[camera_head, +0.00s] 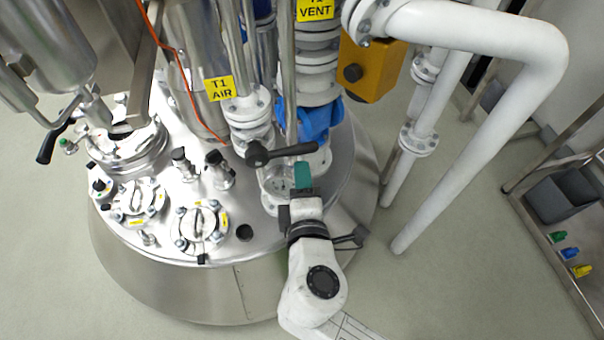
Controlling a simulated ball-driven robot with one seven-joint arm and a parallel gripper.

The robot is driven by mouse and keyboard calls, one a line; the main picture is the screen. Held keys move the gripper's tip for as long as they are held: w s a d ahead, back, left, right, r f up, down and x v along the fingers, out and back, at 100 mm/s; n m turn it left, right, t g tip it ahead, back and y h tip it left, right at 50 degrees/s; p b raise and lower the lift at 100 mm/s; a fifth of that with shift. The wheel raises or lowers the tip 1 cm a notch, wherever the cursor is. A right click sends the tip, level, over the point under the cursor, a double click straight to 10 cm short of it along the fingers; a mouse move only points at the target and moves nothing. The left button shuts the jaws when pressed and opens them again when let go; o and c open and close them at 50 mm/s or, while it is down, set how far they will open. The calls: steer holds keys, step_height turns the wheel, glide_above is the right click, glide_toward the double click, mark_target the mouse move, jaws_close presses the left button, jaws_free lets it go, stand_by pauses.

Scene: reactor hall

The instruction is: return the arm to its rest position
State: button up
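My gripper (302,176) is in the middle of the view, at the end of my white arm, which reaches in from the bottom. Its fingertips look teal and point away from me over the steel reactor lid. They are just below a black valve handle (290,150) on the pipe with the T1 AIR label. I cannot tell whether they touch the handle. The gap between the fingers is hidden from this angle, and no held object shows.
The reactor lid (150,238) carries several flanged ports and fittings. Vertical pipes, a blue valve (318,118) and a yellow box (368,68) stand beyond my gripper. A white pipe (480,150) slopes down at right. A steel cart (548,232) stands far right. Floor between is clear.

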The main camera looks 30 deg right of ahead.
stand_by(0.4)
steer(key=s+d+f+m+g+y+p, duration=0.1)
steer(key=s+d+f+m+g+p, duration=0.45)
steer(key=s+d+m+g, duration=0.5)
steer(key=s+a+m+g+y+p, duration=0.1)
steer(key=s+y+p, duration=0.3)
steer(key=s, duration=0.5)
steer(key=shift+s+f+m+g+y, duration=0.3)
steer(key=shift+f+m+g+y, duration=0.1)
steer(key=shift+m+g+y, duration=0.5)
steer(key=shift+a, duration=0.1)
